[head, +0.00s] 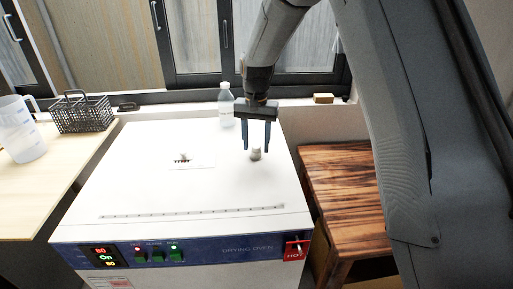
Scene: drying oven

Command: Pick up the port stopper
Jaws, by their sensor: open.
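A small grey-white cylindrical piece, seemingly the port stopper (255,154), stands upright on the white top of the drying oven (135,190), right of its middle. My gripper (257,147) points down over this piece. Its two dark fingers are apart, and in the picture their tips lie at either side of the piece's upper part. I cannot tell whether they touch it or how far above the oven top they are. A second small pale piece (183,156) sits by a white label plate with dark lettering, left of my gripper.
A black wire basket (82,113) and a measuring jug (20,132) stand on the left table. A wooden table (345,190) is at right. The oven's front top is clear.

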